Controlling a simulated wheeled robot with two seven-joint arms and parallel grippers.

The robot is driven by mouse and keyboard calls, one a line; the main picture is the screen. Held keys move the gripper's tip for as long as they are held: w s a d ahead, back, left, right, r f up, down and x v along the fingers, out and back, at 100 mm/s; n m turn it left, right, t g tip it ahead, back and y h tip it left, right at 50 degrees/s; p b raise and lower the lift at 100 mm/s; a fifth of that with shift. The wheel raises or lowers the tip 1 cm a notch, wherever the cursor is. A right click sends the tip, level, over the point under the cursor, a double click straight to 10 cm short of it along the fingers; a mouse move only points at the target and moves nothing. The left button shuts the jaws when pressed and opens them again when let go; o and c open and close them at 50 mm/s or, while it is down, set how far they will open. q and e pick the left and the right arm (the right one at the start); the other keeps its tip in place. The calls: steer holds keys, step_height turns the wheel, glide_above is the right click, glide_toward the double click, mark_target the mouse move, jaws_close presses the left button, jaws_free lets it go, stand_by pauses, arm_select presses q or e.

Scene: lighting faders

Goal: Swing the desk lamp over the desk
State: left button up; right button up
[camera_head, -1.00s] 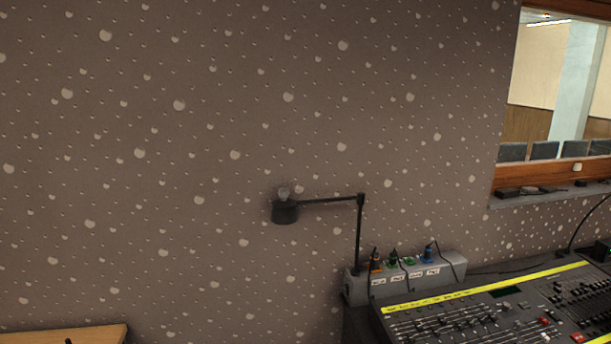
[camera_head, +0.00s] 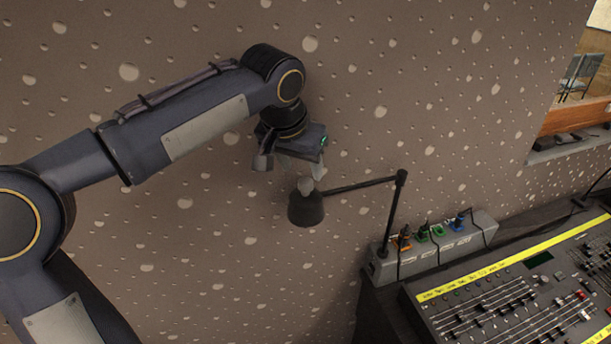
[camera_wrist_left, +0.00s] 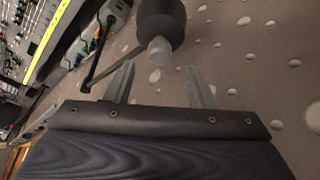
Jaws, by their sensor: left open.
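The black desk lamp has a dark round head (camera_head: 306,208) with a small grey knob (camera_head: 306,186) on top. Its thin arm (camera_head: 360,185) runs right to an upright post at the back left of the desk, so the head hangs left of the desk, in front of the wall. My left gripper (camera_head: 290,178) is open just above the lamp head, near the knob. In the left wrist view the knob (camera_wrist_left: 160,50) shows a little beyond and between the two spread fingers (camera_wrist_left: 158,88), apparently not held. My right gripper is not in view.
A grey socket box (camera_head: 437,252) with several coloured plugs stands beside the lamp post. The mixing desk (camera_head: 520,300) with faders and a yellow strip lies to the right. The speckled wall (camera_head: 430,90) is close behind the lamp. A window opens at the upper right.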

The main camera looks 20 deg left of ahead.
mark_target(305, 180)
arm_select(q)
steer(key=x, duration=0.5)
steer(key=shift+d+f, duration=0.1)
steer(key=shift+f, duration=0.25)
jaws_close()
